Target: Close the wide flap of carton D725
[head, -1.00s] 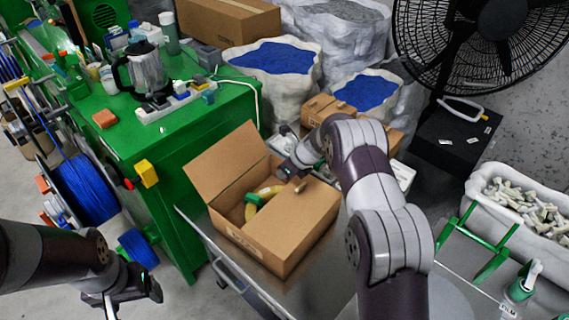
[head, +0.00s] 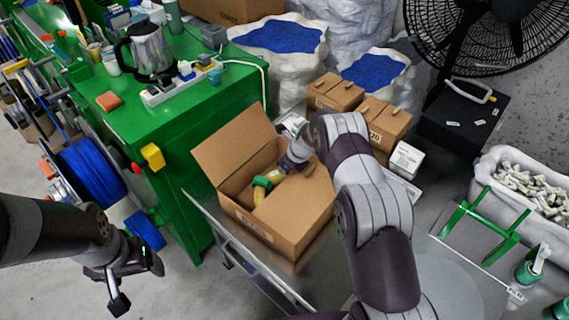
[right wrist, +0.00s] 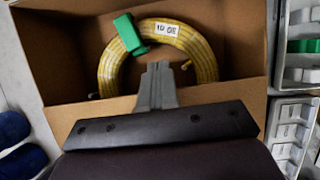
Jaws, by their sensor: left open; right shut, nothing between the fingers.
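The open brown carton (head: 285,235) stands on a grey metal cart; the print on its front is too small to read. Its wide flap (head: 232,145) stands up, leaning outward on the far left side. A yellow coil (head: 259,197) with a green clip lies inside; the right wrist view shows the coil (right wrist: 205,55) with a white label. My right gripper (head: 283,171) is shut and empty over the carton opening, near the coil. In the right wrist view its fingers (right wrist: 157,80) overlap the coil; contact is unclear. My left gripper (head: 132,285) is open and empty, left of the cart.
A green workbench (head: 200,110) with a kettle (head: 150,55) and power strip stands left of the carton. Small cartons (head: 387,125) and sacks of blue pellets (head: 280,36) are behind. A white bin (head: 520,180) and green rack are at right.

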